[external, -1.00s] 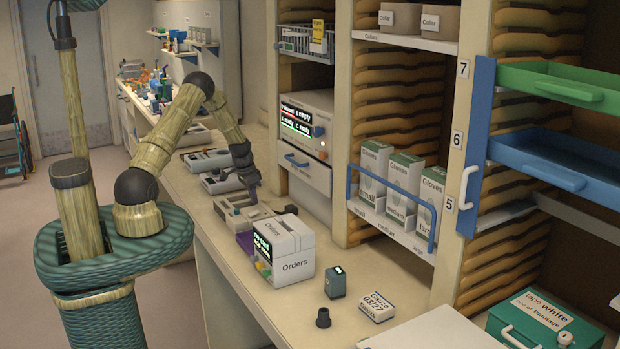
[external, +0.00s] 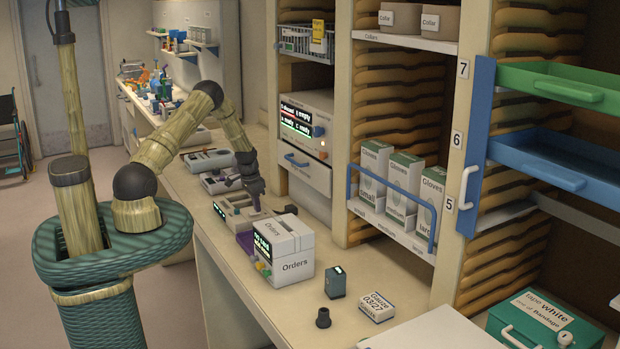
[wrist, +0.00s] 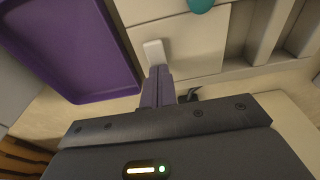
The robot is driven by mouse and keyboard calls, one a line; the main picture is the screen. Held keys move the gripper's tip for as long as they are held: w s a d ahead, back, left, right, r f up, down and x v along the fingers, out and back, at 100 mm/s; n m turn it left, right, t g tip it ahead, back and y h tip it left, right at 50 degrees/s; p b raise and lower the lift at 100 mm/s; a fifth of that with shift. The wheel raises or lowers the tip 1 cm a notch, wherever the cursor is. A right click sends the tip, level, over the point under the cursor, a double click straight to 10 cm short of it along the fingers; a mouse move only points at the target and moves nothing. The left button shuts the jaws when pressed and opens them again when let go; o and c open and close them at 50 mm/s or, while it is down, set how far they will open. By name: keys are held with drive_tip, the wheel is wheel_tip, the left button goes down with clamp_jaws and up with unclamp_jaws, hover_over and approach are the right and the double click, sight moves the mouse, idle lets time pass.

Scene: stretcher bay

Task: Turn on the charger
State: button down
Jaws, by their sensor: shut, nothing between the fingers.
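A low beige device (external: 232,220) with a small dark screen stands on the counter under my gripper (external: 257,208). No label naming it a charger is readable. In the wrist view, a beige casing (wrist: 197,45) carries a pale rectangular switch-like piece (wrist: 154,52) and part of a teal knob (wrist: 200,4). My gripper also shows there (wrist: 158,72), its purple fingers shut together and empty. The fingertips are right at the near end of the pale piece; I cannot tell whether they touch it. In the external view my gripper hides part of the device.
A purple tray (wrist: 75,40) lies beside the casing; the Orders box (external: 285,250) stands nearer the camera. Similar devices (external: 208,160) stand farther along the counter. A shelf unit with a lit status display (external: 296,119) is behind. Glove boxes (external: 398,185) stand right.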

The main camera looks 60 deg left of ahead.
sight(252, 213)
drive_tip(key=shift+f, duration=0.2)
drive_tip(key=shift+s+f, duration=0.1)
drive_tip(key=shift+s, duration=0.05)
drive_tip(key=shift+s, duration=0.2)
drive_tip(key=shift+s+d, duration=0.1)
drive_tip(key=shift+s, duration=0.6)
wheel_tip(252, 213, up, 4)
drive_tip(key=shift+r+p, duration=0.15)
drive_tip(key=shift+p, duration=0.95)
wheel_tip(252, 213, up, 10)
drive_tip(key=s+b, duration=0.1)
drive_tip(key=b, duration=0.3)
drive_tip(key=shift+s, duration=0.25)
